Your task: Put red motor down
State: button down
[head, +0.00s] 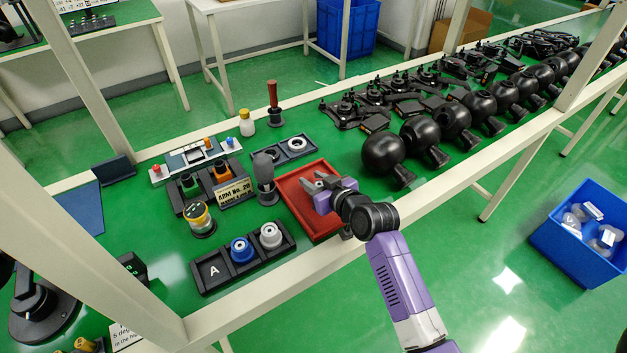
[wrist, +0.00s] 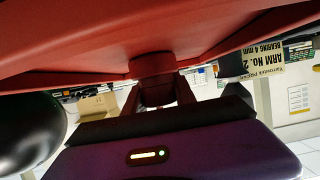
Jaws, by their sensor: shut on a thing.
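My gripper (head: 318,184) is low over the red tray (head: 298,204), its grey fingertips pointing to the left in the head view. It is shut on the red motor (wrist: 153,64). The motor shows in the wrist view as a short round red part between the fingers, close against the red tray surface (wrist: 60,30). I cannot tell whether the motor touches the tray. In the head view the motor is hidden by my gripper.
A black tray marked A (head: 213,272) holds a blue part (head: 241,249) and a white part (head: 270,235). A dark grey upright tool (head: 264,177) stands close left of the red tray. Black round housings (head: 383,154) line the table on the right.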

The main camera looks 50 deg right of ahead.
jog(key=c, duration=1)
grip_release()
jog(key=shift+f, duration=0.1)
jog(key=v, duration=1.2)
jog(key=s+a, duration=0.1)
jog(key=s+a+f, duration=0.1)
jog(key=s+a, duration=0.1)
jog(key=s+a+f, duration=0.1)
jog(key=a, duration=0.1)
jog(key=shift+s+a, duration=0.15)
jog(key=shift+a, duration=0.05)
jog(key=s+a+r+n+y, duration=0.1)
jog(key=s+a+r, duration=0.1)
jog(key=s+a, duration=0.3)
jog(key=s+a+r+n+t+y, duration=0.1)
jog(key=s+a+r, duration=0.2)
jog(key=s+a, duration=0.2)
jog(key=s+a+r+n+y, duration=0.1)
jog(key=s+a, duration=0.4)
jog(key=s, duration=0.5)
jog(key=shift+a+r+t+y, duration=0.15)
jog(key=shift+r+t+y, duration=0.25)
jog(key=shift+r, duration=0.4)
